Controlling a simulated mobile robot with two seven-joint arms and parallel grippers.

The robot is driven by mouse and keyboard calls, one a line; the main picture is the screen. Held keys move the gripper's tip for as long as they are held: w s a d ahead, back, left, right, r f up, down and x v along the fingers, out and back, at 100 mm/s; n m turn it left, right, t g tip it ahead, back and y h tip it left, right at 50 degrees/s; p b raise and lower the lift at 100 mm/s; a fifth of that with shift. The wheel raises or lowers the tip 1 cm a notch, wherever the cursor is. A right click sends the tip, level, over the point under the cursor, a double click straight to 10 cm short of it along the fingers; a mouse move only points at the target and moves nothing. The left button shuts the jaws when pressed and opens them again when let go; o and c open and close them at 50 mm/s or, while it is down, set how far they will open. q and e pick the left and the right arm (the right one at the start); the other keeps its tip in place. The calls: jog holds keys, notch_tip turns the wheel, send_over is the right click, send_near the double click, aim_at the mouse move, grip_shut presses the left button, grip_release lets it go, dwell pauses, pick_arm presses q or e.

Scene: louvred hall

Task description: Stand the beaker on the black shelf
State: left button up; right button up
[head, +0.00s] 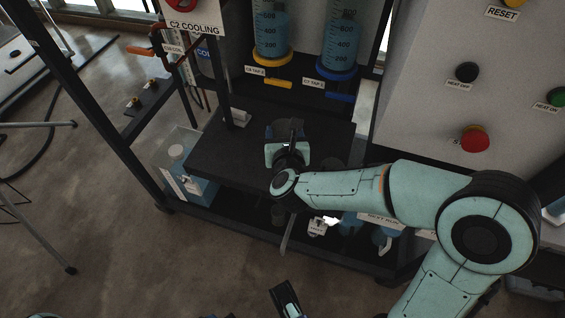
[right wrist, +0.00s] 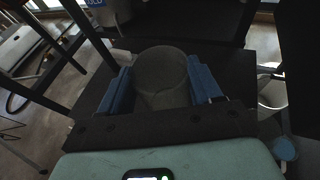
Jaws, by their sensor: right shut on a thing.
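The black shelf (head: 215,150) is a dark flat board low in the frame rack. My right gripper (head: 286,130) is over the shelf, toward its right part. In the right wrist view, its two blue fingers (right wrist: 160,88) are shut on the sides of the beaker (right wrist: 160,70), a greyish clear vessel with a round rim. The dark shelf (right wrist: 232,68) shows around and behind the beaker there. Whether the beaker's base touches the shelf is hidden. In the head view the gripper and hand mostly cover the beaker.
Two blue-filled graduated vessels (head: 272,35) with yellow and blue taps hang above the shelf's back. A clear container (head: 185,170) stands at the left, lower down. Vessels (head: 350,222) sit below the front edge. A rack post (head: 90,105) rises left. The shelf's left part is clear.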

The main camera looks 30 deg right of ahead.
notch_tip(320, 180, down, 6)
jog(key=shift+f+b, duration=0.25)
jog(key=shift+b, duration=0.5)
notch_tip(320, 180, down, 4)
jog(key=shift+r+b, duration=0.2)
jog(key=shift+b, duration=0.4)
jog(key=shift+f, duration=0.25)
pick_arm(q)
jog(key=shift+t, duration=0.3)
jog(key=f, duration=0.1)
jog(key=w+a+f, duration=0.1)
jog(key=f, duration=0.1)
jog(key=a+f, duration=0.1)
jog(key=shift+w+a+f, duration=0.15)
jog(key=shift+w+f, duration=0.05)
jog(key=shift+w, duration=0.1)
pick_arm(e)
jog(key=shift+r, duration=0.1)
jog(key=o, duration=1.6)
pick_arm(q)
jog(key=shift+s+f+y, duration=0.3)
jog(key=shift+s+f, duration=0.05)
jog(key=shift+s, duration=0.05)
pick_arm(e)
jog(key=shift+o, duration=0.2)
